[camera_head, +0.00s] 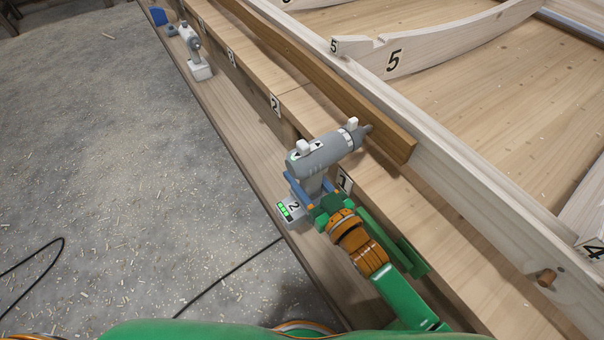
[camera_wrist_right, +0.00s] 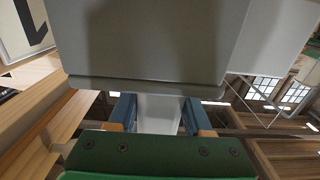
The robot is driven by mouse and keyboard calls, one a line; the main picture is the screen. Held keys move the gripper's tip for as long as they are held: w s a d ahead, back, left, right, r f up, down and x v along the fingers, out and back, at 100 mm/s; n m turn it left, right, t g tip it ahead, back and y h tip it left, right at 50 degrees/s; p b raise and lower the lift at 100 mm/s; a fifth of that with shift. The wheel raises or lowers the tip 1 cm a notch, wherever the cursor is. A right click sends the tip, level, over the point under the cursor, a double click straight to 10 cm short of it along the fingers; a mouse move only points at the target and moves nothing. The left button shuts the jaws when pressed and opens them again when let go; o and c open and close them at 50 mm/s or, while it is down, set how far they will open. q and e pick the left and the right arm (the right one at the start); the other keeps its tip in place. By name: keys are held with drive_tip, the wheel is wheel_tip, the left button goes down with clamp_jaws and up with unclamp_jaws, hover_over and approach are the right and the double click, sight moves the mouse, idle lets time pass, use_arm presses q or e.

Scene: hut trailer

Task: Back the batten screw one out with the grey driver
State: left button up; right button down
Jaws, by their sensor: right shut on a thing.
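The grey driver (camera_head: 322,152) is in my right gripper (camera_head: 308,194), above the wooden ledge. Its battery foot has a 2 label and green lights. Its chuck points up and right, and its tip is at the face of the brown batten (camera_head: 330,85), near the batten's near end. I cannot tell whether the tip touches. No batten screw can be made out; the chuck may hide it. In the right wrist view the blue fingers (camera_wrist_right: 158,115) are shut on the driver's handle, under its grey body (camera_wrist_right: 150,45). My left gripper is not in view.
A second, white-and-grey driver (camera_head: 194,54) stands farther along the ledge (camera_head: 232,108), with a blue object (camera_head: 158,16) beyond it. Pale frame pieces marked 5 (camera_head: 440,48) and 4 (camera_head: 592,245) lie at right. A black cable crosses the floor.

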drive_tip(key=shift+s+a+r, duration=0.15)
drive_tip(key=shift+s+a, duration=0.6)
drive_tip(key=shift+a, duration=0.3)
drive_tip(key=shift+s+a+p, duration=0.1)
drive_tip(key=shift+s+p, duration=0.1)
drive_tip(key=shift+p, duration=0.1)
drive_tip(key=s+p, duration=0.1)
drive_tip(key=s, duration=0.1)
drive_tip(key=s+p, duration=0.1)
drive_tip(key=s, duration=0.2)
drive_tip(key=s+d+p, duration=0.1)
drive_tip(key=s, duration=0.2)
drive_tip(key=shift+w, duration=0.1)
